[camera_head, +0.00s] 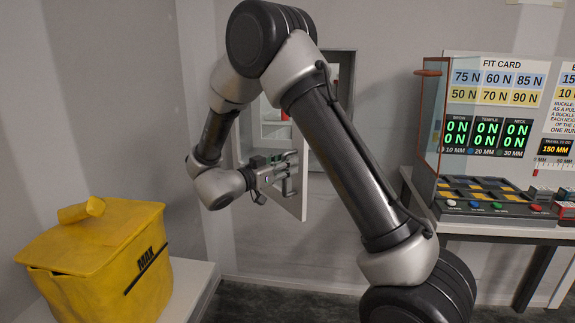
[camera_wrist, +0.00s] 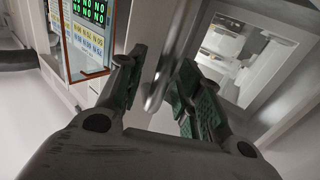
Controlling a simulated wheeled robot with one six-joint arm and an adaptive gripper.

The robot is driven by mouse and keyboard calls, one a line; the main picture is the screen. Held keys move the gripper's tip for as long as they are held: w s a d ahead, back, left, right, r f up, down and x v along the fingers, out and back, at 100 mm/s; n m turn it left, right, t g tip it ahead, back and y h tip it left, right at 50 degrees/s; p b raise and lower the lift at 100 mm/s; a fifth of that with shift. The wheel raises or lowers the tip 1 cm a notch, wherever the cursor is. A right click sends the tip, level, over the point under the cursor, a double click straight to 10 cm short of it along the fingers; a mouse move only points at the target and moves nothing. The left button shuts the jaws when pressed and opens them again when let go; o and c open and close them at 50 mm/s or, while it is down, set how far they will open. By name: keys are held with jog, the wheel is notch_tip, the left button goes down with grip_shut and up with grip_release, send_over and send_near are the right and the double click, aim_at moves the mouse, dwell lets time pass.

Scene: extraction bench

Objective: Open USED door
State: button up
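A pale hatch door (camera_head: 299,196) on the back wall stands ajar, angled out from its grey frame (camera_head: 352,62). Part of it is behind my arm. No USED label is readable on it. A metal bar handle (camera_head: 288,186) shows on the door, next to my gripper (camera_head: 271,172). In the wrist view, my gripper (camera_wrist: 160,92) has its two green-padded fingers spread apart. The handle bar (camera_wrist: 154,88) lies between them, with a visible gap at the right finger. I cannot tell whether the left finger touches it.
A yellow bin marked MAX (camera_head: 95,262) stands on a low pale ledge (camera_head: 203,284) at left. A bench with a FIT CARD board (camera_head: 497,62) and a clear panel with an orange edge (camera_head: 431,118) stands at right. Grey floor shows below the hatch.

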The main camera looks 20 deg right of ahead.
jog(key=a, duration=0.8)
dwell(0.4)
